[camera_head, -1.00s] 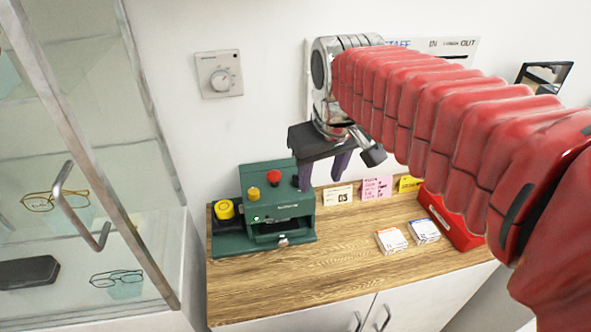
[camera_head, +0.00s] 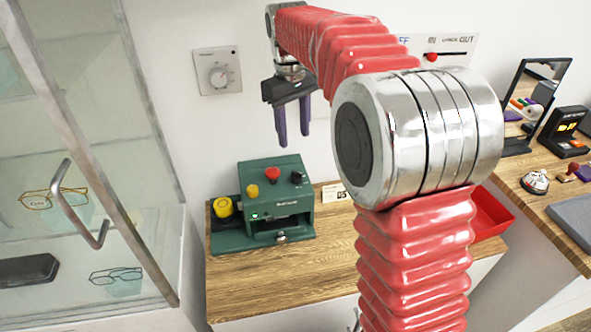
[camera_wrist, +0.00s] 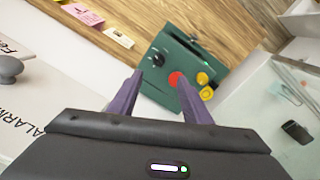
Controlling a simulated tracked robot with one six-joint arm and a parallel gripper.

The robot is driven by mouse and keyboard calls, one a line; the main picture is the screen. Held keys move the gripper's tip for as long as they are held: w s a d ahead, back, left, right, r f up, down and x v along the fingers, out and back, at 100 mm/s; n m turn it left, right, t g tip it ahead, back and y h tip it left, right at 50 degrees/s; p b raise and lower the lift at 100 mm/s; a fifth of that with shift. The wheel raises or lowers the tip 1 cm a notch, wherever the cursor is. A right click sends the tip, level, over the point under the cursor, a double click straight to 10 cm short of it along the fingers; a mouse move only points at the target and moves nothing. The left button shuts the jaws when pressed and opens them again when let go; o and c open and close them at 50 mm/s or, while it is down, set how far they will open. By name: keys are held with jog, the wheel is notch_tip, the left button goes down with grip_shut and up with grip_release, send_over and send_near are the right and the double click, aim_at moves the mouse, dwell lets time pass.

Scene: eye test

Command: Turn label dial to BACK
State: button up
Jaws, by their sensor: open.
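A green machine (camera_head: 264,207) stands on the wooden counter, with a red button (camera_head: 272,173), yellow buttons and a black knob (camera_head: 296,176) on top. A square white wall plate with a round dial (camera_head: 218,76) hangs above it to the left. Its markings are too small to read, and I cannot tell which control is the label dial. My gripper (camera_head: 294,140) is open and empty, above the machine and right of the wall dial. In the wrist view my gripper (camera_wrist: 160,76) points down over the machine, with the black knob (camera_wrist: 158,60) and red button (camera_wrist: 175,79) beyond its fingertips.
A glass cabinet (camera_head: 90,130) with a handle stands at the left. My arm covers much of the counter's right side, where a red tray (camera_head: 492,212) shows. A white panel with a grey knob (camera_wrist: 10,68) is at the wrist view's left edge.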

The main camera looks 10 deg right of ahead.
aim_at(297, 177)
jog(key=shift+w+f, duration=0.15)
jog(key=shift+w, duration=0.1)
jog(key=shift+f, duration=0.1)
jog(key=f, duration=1.3)
jog(key=shift+w+d+f, duration=0.2)
jog(key=shift+d+f, duration=0.1)
jog(key=shift+d, duration=0.05)
jog(key=c, duration=1)
